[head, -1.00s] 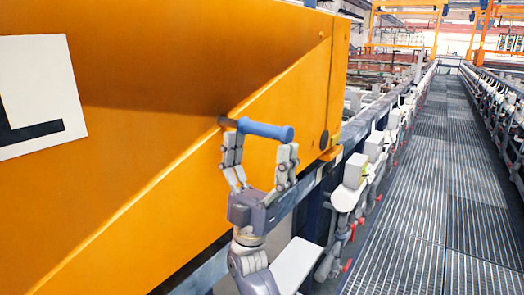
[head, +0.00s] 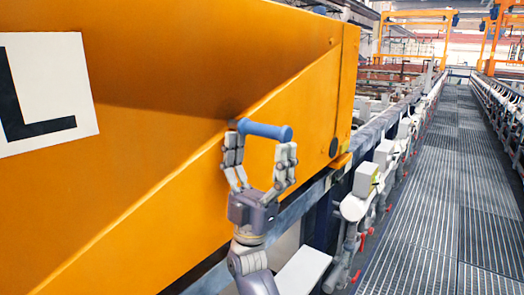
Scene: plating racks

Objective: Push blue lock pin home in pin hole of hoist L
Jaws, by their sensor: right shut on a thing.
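The blue lock pin (head: 266,130) lies nearly level across the fingertips of my right gripper (head: 261,144), which is shut on it. The pin's left end meets the side of the orange hoist (head: 180,130), where a short dark piece shows between the blue handle and the panel. The pin hole itself is hidden behind that end, so I cannot tell how deep the pin sits. The hoist bears a white plate with a black L (head: 70,80) on the left. My left gripper is not in view.
A rail (head: 375,133) with white boxes (head: 366,178) and pipes with red handles runs along the right of the hoist. A grated walkway (head: 435,190) stretches away clear on the right. Orange frames (head: 415,15) stand far off.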

